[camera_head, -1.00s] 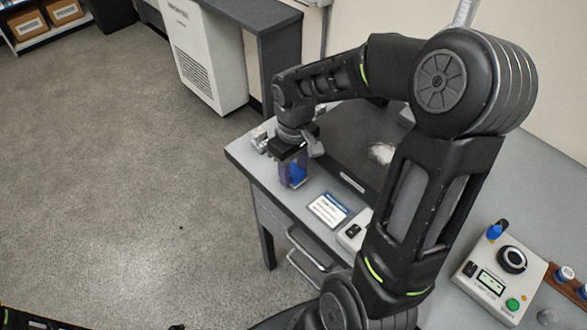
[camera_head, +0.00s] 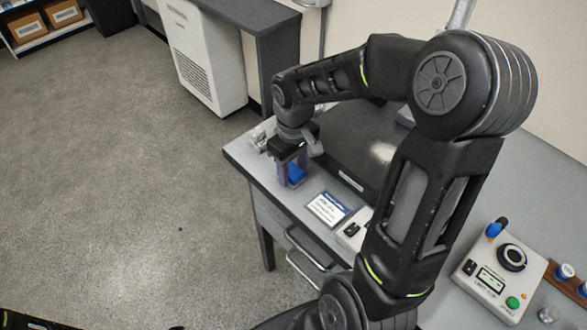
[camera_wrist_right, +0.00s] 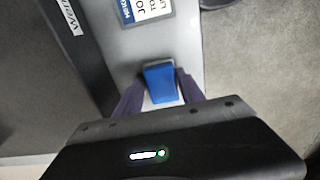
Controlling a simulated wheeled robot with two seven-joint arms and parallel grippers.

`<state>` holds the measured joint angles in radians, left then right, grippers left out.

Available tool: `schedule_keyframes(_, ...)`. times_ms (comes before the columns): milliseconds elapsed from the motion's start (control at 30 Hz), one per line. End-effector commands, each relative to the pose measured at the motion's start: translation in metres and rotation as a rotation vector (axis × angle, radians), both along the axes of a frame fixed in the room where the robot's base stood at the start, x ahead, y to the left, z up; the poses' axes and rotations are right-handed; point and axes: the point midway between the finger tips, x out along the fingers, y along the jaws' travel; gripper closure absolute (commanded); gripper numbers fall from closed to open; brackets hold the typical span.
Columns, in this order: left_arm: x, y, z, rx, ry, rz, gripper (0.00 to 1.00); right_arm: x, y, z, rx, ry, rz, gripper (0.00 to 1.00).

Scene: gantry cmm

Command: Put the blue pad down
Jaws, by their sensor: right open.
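The blue pad (camera_head: 296,174) is on the grey table near its left front corner, between the fingers of my right gripper (camera_head: 291,172). In the right wrist view the blue pad (camera_wrist_right: 161,83) is a small block with a pale lower edge. The two dark purple fingers of my right gripper (camera_wrist_right: 158,95) stand on either side of it, and the gripper is open. A narrow gap shows beside the pad. Whether its underside rests fully flat on the table is hard to tell. My left gripper is not in view.
A dark plate (camera_head: 350,150) with a label on its front edge lies just behind the pad. A printed card (camera_head: 328,209) lies to the right. A control box (camera_head: 492,283) stands farther right. Small metal parts (camera_head: 262,136) sit left of the gripper. The table's front edge is close.

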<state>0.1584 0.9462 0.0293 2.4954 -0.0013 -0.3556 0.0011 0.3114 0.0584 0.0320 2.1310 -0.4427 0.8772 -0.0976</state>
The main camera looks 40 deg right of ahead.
Motion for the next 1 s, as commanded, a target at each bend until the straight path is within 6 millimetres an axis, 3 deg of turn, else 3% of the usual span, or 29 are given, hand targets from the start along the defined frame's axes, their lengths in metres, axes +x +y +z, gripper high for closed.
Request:
schedule_keyframes(67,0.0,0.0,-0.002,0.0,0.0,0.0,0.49,-0.006,0.005,-0.01,0.012,0.02,-0.002,0.38)
schedule_keyframes(300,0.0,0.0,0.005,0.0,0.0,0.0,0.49,-0.005,0.005,0.007,0.013,0.018,-0.002,0.38)
schedule_keyframes(733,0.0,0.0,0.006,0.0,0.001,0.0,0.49,-0.004,0.004,0.097,0.007,0.009,0.001,0.38)
schedule_keyframes(1000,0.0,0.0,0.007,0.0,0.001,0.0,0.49,-0.005,0.003,0.124,0.007,0.012,0.001,0.38)
